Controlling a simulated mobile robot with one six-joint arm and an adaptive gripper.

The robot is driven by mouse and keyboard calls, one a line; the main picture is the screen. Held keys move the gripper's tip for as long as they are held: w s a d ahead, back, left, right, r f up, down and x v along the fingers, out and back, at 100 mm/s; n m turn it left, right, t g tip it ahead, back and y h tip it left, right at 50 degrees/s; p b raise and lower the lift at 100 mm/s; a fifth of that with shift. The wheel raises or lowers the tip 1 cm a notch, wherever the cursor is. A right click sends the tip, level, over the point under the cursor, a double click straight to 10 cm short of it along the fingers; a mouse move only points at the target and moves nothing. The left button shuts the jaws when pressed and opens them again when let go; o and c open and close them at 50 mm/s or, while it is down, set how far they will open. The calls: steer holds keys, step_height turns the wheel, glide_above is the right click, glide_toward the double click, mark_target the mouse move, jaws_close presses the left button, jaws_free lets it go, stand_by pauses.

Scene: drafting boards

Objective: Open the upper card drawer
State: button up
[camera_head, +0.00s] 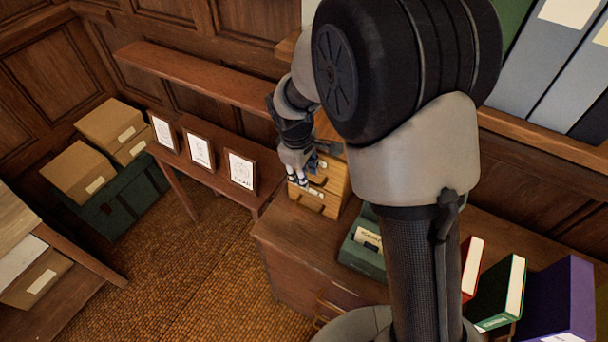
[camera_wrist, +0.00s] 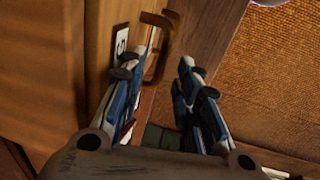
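A small light-wood card cabinet (camera_head: 336,181) stands on the desk in the head view, with two drawer fronts and dark handles. The upper drawer handle (camera_head: 318,182) shows beside my gripper (camera_head: 297,178), which is in front of the cabinet. In the wrist view my gripper (camera_wrist: 168,62) has its fingers apart. A brown bar handle (camera_wrist: 158,48) shows near the fingertips, roughly between them; I cannot tell whether they touch it. A white label (camera_wrist: 121,43) is left of that handle. Both drawers look shut, though my arm partly covers the cabinet.
A green box (camera_head: 362,250) stands right of the cabinet, with red, green and purple binders (camera_head: 562,300) farther right. Framed pictures (camera_head: 200,152) stand on a side table to the left. Cardboard boxes (camera_head: 78,172) lie beyond it. The floor in front is clear.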

steer(key=shift+w+f, duration=0.1)
steer(key=shift+f, duration=0.6)
steer(key=shift+c, duration=0.4)
jaws_close()
